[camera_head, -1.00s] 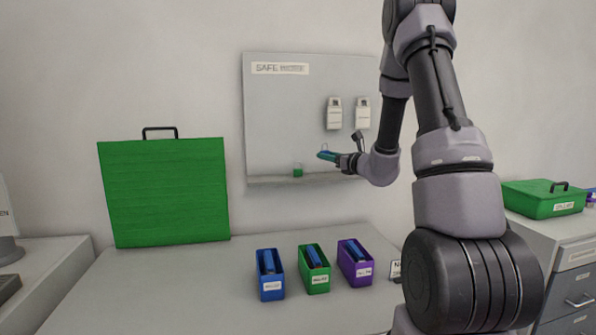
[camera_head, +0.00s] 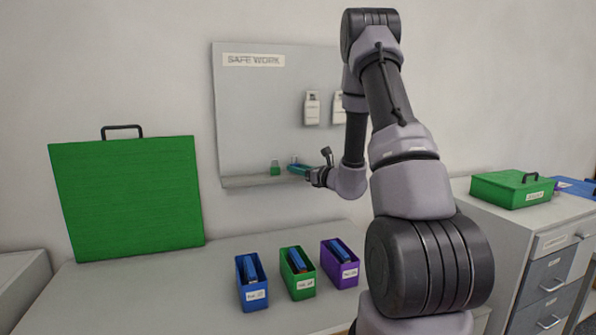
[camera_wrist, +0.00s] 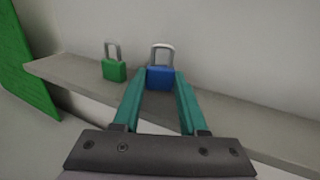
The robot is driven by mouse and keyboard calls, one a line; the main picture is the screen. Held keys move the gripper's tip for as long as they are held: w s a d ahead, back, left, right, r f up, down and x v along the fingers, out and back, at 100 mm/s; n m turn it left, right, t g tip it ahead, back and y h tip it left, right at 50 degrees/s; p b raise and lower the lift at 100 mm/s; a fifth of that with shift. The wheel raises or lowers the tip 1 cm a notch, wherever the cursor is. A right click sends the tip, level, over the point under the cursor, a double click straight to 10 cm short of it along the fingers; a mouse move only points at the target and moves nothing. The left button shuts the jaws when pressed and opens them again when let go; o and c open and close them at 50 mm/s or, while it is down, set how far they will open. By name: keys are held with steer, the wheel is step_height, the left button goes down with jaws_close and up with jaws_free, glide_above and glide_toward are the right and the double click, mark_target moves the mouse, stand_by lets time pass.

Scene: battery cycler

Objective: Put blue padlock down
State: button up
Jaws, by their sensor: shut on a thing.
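The blue padlock (camera_wrist: 160,78) is upright between the teal fingertips of my gripper (camera_wrist: 160,88) in the wrist view, shackle up. My gripper (camera_head: 303,169) is shut on it at the shelf (camera_head: 240,182) of the grey board. In the head view the blue padlock (camera_head: 294,162) is mostly hidden by the fingers. I cannot tell whether its base touches the shelf. A green padlock (camera_wrist: 114,68) stands on the shelf to the left, apart from the blue one; it also shows in the head view (camera_head: 275,168).
Blue (camera_head: 252,295), green (camera_head: 299,287) and purple (camera_head: 341,276) bins stand on the table below. A large green case (camera_head: 128,198) stands at the left. Tags (camera_head: 312,108) hang on the board. The shelf right of the blue padlock is clear in the wrist view.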

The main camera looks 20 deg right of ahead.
steer(key=shift+f, duration=0.3)
steer(key=o, duration=1.1)
